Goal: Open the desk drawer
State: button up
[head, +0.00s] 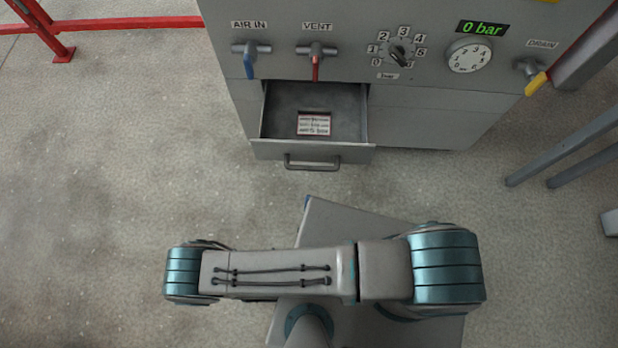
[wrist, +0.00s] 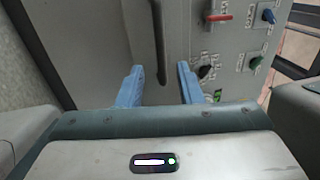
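The desk drawer (head: 270,148) is pulled out of the grey cabinet in the head view, so its inside shows. A small printed card with a red border (head: 314,124) lies in it. A bar handle (head: 312,164) runs along the drawer's front. In the wrist view a dark bar handle (wrist: 158,45) stands beyond the fingers, roughly in line with the gap between them. My gripper (wrist: 160,85) has its two blue fingers spread wide with nothing between them, apart from the handle. In the head view my arm shows but the fingers are hidden.
Above the drawer the panel (head: 350,75) carries a blue AIR IN lever (head: 249,62), a red VENT lever (head: 316,66), a dial knob (head: 400,52), a gauge (head: 469,56) and a yellow DRAIN lever (head: 537,83). A red rail (head: 130,23) stands left.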

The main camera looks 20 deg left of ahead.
jog(key=shift+v, duration=1.55)
jog(key=shift+r, duration=0.1)
